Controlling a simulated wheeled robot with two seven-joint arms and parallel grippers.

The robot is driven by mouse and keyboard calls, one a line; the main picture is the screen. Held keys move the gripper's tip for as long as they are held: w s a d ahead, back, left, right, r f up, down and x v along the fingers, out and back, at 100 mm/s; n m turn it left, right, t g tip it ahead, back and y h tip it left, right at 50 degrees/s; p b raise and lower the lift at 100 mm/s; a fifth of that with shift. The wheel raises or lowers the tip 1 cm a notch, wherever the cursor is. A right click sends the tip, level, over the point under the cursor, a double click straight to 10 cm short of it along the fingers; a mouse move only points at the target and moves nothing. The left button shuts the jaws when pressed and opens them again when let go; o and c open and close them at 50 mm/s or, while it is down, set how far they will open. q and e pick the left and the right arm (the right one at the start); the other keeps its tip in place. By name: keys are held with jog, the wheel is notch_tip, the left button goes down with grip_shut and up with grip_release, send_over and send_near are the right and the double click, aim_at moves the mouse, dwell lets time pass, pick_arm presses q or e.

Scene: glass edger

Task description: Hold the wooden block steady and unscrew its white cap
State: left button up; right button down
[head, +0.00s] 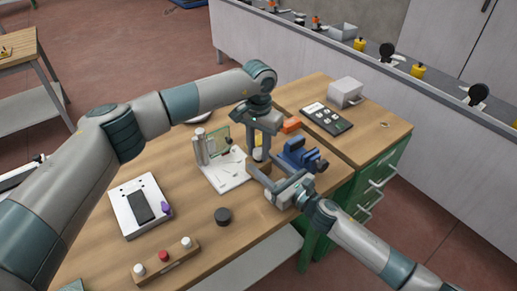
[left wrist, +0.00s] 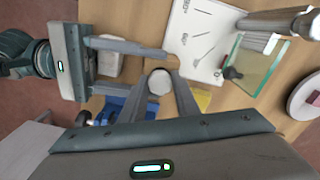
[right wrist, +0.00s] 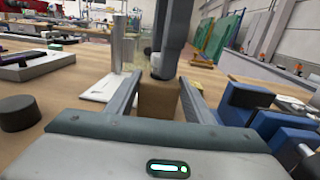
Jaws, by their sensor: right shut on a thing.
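The wooden block (right wrist: 157,100) stands upright on the table between the fingers of my right gripper (right wrist: 158,86), which is shut on it from the side. The white cap (left wrist: 160,82) sits on top of the block and shows from above in the left wrist view. My left gripper (head: 258,154) points down over the block, one finger on each side of the cap. Its fingers look slightly apart from the cap, though contact is hard to tell. In the right wrist view a left finger (right wrist: 173,40) hides part of the cap. In the head view the grippers mostly hide block and cap.
A blue vise (head: 303,157) stands close right of the block. A white board (head: 230,178) with a post and glass pane is close on the left. A black puck (head: 222,216) and a rack (head: 165,260) with red and white caps lie nearer the front.

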pick_arm(q)
jog(key=shift+n, duration=1.6)
jog(key=shift+c, duration=0.2)
jog(key=o, duration=1.2)
jog(key=shift+r, duration=0.15)
jog(key=shift+r, duration=2.15)
jog(key=shift+c, duration=0.5)
